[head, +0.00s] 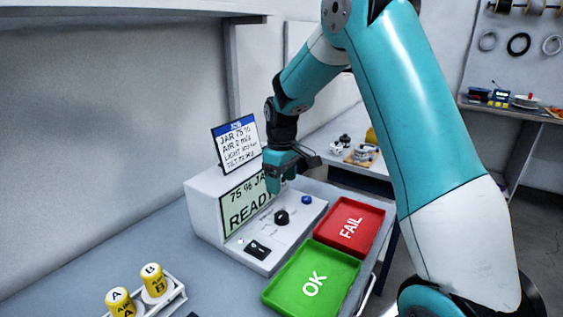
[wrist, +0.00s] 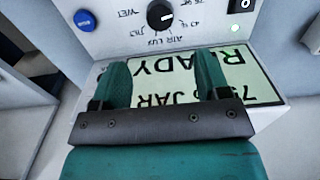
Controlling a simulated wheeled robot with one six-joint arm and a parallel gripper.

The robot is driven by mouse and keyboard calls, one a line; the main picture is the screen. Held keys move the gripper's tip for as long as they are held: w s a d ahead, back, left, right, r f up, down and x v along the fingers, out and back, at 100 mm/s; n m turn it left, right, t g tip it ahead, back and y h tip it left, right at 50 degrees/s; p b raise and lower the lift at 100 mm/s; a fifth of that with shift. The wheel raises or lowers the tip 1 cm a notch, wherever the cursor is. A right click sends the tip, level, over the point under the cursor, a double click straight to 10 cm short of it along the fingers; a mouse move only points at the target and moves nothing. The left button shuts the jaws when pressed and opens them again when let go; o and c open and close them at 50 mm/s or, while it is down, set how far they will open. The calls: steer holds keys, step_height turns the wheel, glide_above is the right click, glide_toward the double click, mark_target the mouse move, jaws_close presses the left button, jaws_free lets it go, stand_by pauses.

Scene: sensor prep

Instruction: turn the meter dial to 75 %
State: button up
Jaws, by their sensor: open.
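The meter is a pale box (head: 205,205) with a sloped control panel. Its black dial (head: 281,217) is a round knob on the panel, and it also shows at the top of the wrist view (wrist: 160,15) with a small white mark and labels around it. The meter's screen (head: 245,204) reads "75 % JAR" and "READY"; in the wrist view the screen (wrist: 176,78) appears upside down behind the fingers. My gripper (head: 274,188) is above the panel in front of the screen, apart from the dial. In the wrist view my gripper (wrist: 162,68) is open with nothing between its fingers.
A blue button (head: 307,200) and a black switch (head: 258,248) flank the dial. A green OK tray (head: 275,291) and a red FAIL tray (head: 374,232) lie to the right. A sign (head: 237,144) stands atop the meter. Yellow jars A (head: 120,303) and B (head: 153,281) stand front left.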

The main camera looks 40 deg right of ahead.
step_height(320, 180, up, 6)
steer(key=shift+a+r, duration=0.1)
steer(key=shift+r, duration=0.05)
stand_by(0.6)
